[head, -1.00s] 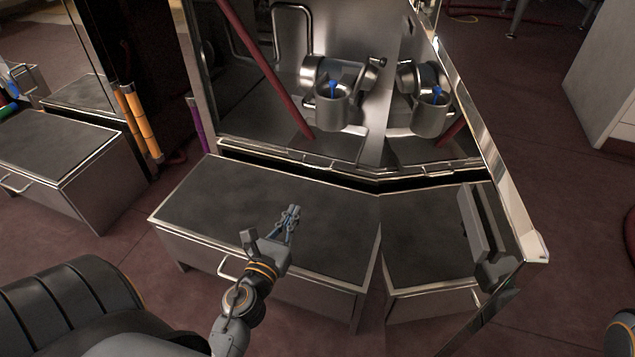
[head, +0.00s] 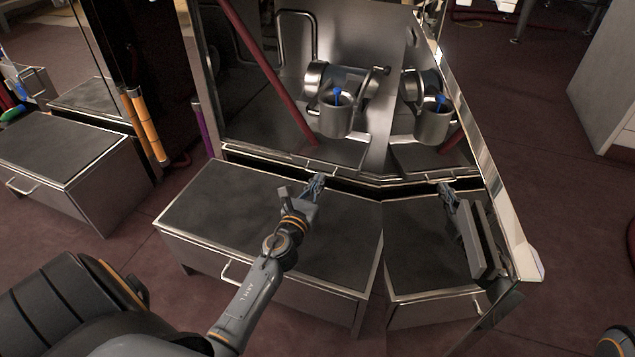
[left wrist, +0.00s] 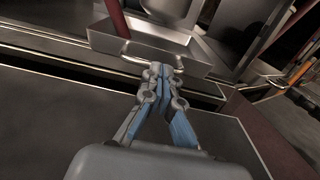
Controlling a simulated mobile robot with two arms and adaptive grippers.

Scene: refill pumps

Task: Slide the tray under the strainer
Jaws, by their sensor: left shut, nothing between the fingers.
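The tray (left wrist: 150,45) is a shallow grey metal box with a thin wire handle (left wrist: 150,60) on its front, seen ahead in the left wrist view. In the head view the tray (head: 345,150) lies at the front of the metal bay. The strainer seems to be the round steel cup (head: 337,120) with a blue piece in it, above and behind the tray. My left gripper (head: 316,184) is shut and empty, just in front of the tray. In the left wrist view its fingertips (left wrist: 163,72) overlap the handle; I cannot tell if they touch. My right gripper is not seen.
A dark-topped steel cabinet (head: 225,205) lies under my left arm. A red pole (head: 265,70) slants down to the tray area. A shiny panel at the right seems to mirror the scene. A second cabinet (head: 50,150) stands at the far left.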

